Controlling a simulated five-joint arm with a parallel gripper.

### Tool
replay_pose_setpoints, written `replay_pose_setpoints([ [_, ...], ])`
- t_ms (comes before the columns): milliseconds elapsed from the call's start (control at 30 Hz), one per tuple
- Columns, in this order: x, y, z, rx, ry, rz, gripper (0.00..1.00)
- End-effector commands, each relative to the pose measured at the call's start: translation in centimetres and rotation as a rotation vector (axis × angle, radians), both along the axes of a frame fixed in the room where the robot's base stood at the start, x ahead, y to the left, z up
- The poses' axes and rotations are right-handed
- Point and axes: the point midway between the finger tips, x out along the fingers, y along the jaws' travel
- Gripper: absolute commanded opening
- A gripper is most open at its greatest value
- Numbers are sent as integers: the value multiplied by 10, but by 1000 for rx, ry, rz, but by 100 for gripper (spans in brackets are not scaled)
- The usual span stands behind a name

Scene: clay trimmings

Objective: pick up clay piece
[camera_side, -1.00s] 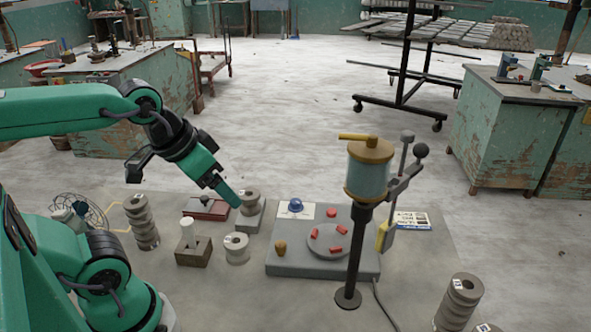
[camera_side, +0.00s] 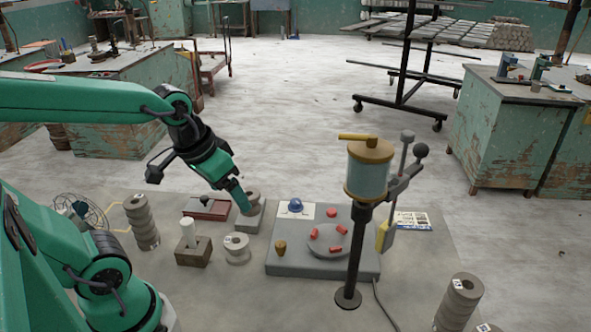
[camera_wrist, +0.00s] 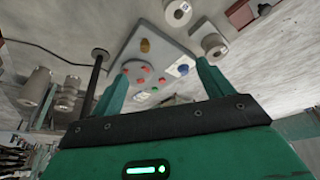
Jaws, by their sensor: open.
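Several small red clay pieces (camera_side: 335,250) lie on and around a round grey disc (camera_side: 325,243) on a grey base plate (camera_side: 290,268). They also show in the wrist view (camera_wrist: 162,80), between my two fingers. My gripper (camera_side: 244,208) is in the air left of the plate, pointing down to the right, and overlaps a grey ring stack in the side view. In the wrist view my gripper (camera_wrist: 160,85) has its green fingers apart, with nothing between them. It is clear of the clay pieces.
A tall black post with a blue-green cylinder (camera_side: 367,178) and side levers stands at the plate's right front. A blue dome (camera_side: 296,205) and a brown knob (camera_side: 281,246) are on the plate. Grey ring stacks (camera_side: 141,220) and a block with a white peg (camera_side: 194,252) stand left.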

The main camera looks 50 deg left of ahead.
Motion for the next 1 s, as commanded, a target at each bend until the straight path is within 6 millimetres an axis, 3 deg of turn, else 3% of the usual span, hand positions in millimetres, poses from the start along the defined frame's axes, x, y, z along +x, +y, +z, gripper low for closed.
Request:
replay_pose_setpoints([
  [300,21,22,-49,-29,160,123,79],
  [700,31,46,-112,-67,328,261,79],
  [1000,31,51,-127,-75,363,294,79],
])
